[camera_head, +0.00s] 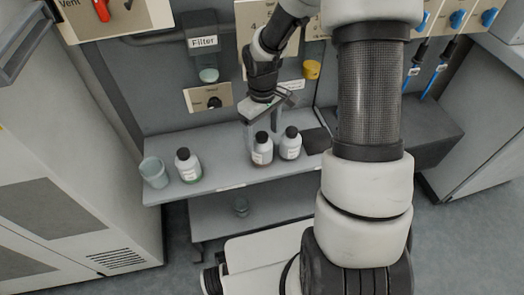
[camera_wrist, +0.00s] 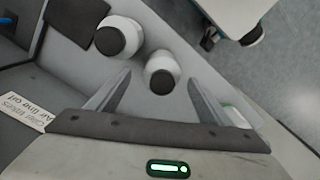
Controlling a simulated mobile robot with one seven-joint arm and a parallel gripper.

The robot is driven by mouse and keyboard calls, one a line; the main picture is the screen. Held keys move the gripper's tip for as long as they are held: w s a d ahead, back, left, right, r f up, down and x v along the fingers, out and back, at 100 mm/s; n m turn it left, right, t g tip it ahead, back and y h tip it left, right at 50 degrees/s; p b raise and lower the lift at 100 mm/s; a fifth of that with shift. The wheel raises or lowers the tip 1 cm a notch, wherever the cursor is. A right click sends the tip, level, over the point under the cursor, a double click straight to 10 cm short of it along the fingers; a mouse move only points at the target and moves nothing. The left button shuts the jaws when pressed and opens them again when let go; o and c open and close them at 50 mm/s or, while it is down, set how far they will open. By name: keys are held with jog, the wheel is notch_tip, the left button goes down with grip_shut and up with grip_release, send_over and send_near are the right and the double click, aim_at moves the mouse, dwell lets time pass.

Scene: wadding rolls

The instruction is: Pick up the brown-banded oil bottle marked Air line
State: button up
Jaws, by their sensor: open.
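Three white bottles with black caps stand upright on the grey shelf (camera_head: 225,171): a middle bottle (camera_head: 262,154), a right bottle (camera_head: 290,148) and a left bottle (camera_head: 187,170) with a green band near its base. Label words and any brown band are too small to read for certain. My gripper (camera_head: 262,124) is open and empty, pointing down just above and behind the middle bottle. In the wrist view, one black-capped bottle (camera_wrist: 163,72) shows between and just beyond my fingertips (camera_wrist: 160,80). A second bottle (camera_wrist: 120,36) stands close by at upper left, outside the fingers.
A pale cup (camera_head: 154,172) stands at the shelf's left end. A dark pad (camera_head: 317,140) lies right of the bottles. A panel marked Filter (camera_head: 204,42) and a knob plate (camera_head: 209,98) are on the wall behind.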

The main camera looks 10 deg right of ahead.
aim_at(262, 145)
notch_tip(262, 145, down, 5)
jog(key=shift+s+a+f+b, duration=0.1)
jog(key=shift+s+b, duration=0.05)
jog(key=shift+b, duration=0.85)
jog(key=c, duration=1.4)
jog(key=shift+r, duration=0.2)
